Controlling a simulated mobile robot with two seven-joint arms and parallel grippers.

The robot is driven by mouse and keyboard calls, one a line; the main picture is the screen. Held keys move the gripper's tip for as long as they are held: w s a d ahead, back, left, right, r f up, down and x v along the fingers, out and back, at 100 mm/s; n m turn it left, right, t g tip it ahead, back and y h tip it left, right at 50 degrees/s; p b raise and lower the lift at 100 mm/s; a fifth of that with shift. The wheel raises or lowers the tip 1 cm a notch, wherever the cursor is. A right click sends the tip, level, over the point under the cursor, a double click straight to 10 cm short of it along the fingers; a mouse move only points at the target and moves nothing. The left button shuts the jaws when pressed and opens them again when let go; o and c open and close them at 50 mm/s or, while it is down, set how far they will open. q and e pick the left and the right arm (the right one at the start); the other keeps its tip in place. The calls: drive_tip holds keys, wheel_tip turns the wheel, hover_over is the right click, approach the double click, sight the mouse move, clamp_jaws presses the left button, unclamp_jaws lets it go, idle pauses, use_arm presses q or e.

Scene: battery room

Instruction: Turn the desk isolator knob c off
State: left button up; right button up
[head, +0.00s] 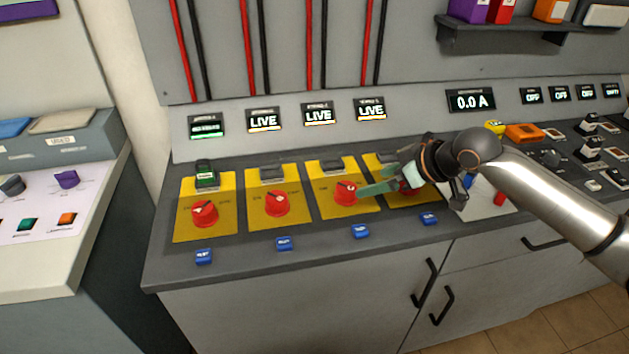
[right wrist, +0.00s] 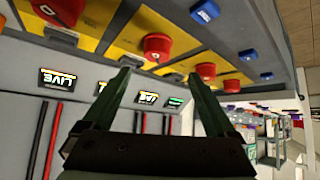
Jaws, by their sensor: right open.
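Several red isolator knobs sit on yellow plates in a row on the sloping desk. The third from the left, taken as knob c (head: 346,193), is on its plate (head: 330,208) under a display reading LIVE (head: 318,115); its letter is too small to read. My right gripper (head: 371,180) is open and empty, with its green fingers pointing left beside this knob, one fingertip overlapping it in the picture. In the right wrist view the picture is upside down, and the knob (right wrist: 158,46) shows between the spread fingertips (right wrist: 160,73), apparently beyond them. My left gripper is not in view.
Other red knobs (head: 205,214) (head: 277,204) stand to the left; another is partly hidden behind my right gripper. Blue tags (head: 361,231) line the front edge. A shelf (head: 510,38) overhangs the back right.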

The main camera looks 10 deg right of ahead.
sight(347, 187)
drive_tip(key=x, duration=1)
drive_tip(key=shift+w+d+r+b, duration=0.1)
drive_tip(key=shift+w+r+b, duration=0.05)
drive_tip(key=shift+w+b, duration=0.25)
drive_tip(key=shift+x, duration=0.8)
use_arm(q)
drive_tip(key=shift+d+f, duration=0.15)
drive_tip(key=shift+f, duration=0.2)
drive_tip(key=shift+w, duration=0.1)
